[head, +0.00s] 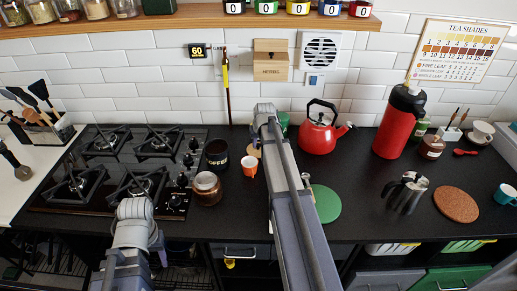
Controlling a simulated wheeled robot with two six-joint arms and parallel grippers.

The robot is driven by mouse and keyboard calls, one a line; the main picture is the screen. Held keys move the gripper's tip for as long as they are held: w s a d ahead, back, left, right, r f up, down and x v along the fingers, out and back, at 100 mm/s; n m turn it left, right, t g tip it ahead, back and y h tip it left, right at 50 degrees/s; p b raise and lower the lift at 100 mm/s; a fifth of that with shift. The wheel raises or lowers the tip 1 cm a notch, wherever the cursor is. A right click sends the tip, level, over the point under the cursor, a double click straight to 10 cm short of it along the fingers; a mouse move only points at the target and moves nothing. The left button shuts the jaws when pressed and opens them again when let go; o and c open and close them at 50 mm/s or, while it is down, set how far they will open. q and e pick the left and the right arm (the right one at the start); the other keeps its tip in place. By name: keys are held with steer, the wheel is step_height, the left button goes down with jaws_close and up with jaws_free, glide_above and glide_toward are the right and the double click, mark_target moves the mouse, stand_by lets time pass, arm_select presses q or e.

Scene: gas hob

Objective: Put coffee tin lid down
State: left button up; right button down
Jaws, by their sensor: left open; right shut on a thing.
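The black coffee tin (217,155) stands on the dark counter just right of the hob, its top dark and looking open. A tan disc, which looks like its lid (254,150), shows at the left edge of my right forearm, partly hidden by it. My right gripper (264,138) is over the counter right of the tin, shut on the lid; its fingers are mostly hidden behind the arm. My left gripper (133,208) is open and empty at the hob's front edge, its fingers hard to make out.
An orange cup (249,167) and a brown glass jar (207,188) stand close to the tin. A red kettle (319,132), green mat (325,203), moka pot (405,190), red flask (399,125) and cork mat (456,204) are to the right. Counter between the mats is partly clear.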

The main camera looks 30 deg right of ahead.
steer(key=shift+f, duration=0.15)
steer(key=c, duration=0.7)
jaws_free()
steer(key=p+v, duration=1.1)
steer(key=v, duration=0.1)
steer(key=shift+s, duration=0.1)
